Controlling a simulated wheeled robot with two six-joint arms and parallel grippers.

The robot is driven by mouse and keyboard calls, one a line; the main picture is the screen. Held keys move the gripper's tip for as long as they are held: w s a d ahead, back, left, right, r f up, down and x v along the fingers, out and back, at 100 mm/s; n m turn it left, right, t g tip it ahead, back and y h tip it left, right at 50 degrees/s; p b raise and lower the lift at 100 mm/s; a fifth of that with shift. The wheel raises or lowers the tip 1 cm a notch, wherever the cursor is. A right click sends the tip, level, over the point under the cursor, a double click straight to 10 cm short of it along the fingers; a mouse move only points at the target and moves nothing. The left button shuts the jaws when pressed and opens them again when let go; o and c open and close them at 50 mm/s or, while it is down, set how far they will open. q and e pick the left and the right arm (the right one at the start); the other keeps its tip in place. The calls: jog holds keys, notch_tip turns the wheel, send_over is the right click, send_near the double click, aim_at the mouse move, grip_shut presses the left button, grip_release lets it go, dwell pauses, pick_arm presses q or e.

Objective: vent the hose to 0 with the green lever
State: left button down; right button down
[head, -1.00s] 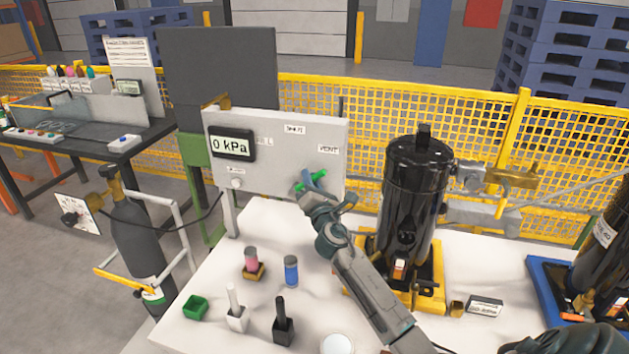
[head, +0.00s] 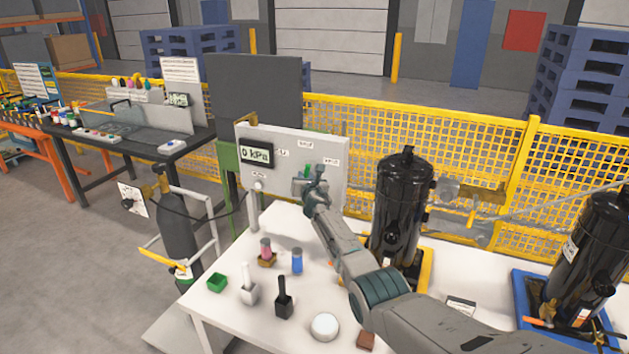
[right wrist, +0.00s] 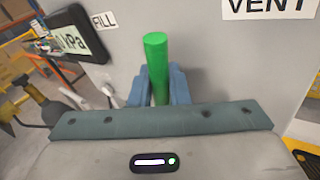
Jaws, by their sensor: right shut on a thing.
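The green lever (head: 308,171) is on the grey panel (head: 328,181) and points roughly upward in the head view, below the upper label. In the right wrist view the lever (right wrist: 156,68) stands upright between the FILL label (right wrist: 103,20) and the VENT label (right wrist: 268,5). My right gripper (head: 310,182) is shut on the lever; its two blue-grey fingers (right wrist: 157,88) flank it. The gauge display (head: 257,154) reads 0 kPa. The lever's lower part and pivot are hidden by the gripper. My left gripper is not in view.
A black tank (head: 400,210) stands on the white table close right of my right arm. A grey gas bottle (head: 177,229) stands left of the table.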

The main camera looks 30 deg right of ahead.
jog(key=shift+w+a+r+n+g+p, duration=0.3)
jog(key=shift+r+n+p, duration=0.1)
jog(key=shift+p, duration=0.15)
jog(key=shift+w+a+f+p, duration=0.1)
jog(key=shift+w+a+p, duration=0.1)
jog(key=shift+p, duration=0.15)
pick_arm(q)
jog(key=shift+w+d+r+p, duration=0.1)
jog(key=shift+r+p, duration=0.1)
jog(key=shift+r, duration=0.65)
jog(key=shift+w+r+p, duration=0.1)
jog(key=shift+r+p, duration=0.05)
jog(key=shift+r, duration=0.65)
pick_arm(e)
jog(key=shift+w+a+f+n+g, duration=0.1)
jog(key=shift+w+n+g, duration=0.1)
jog(key=shift+n+g, duration=0.25)
jog(key=c, duration=1.6)
grip_release()
jog(key=shift+c, duration=0.2)
jog(key=shift+f, duration=0.1)
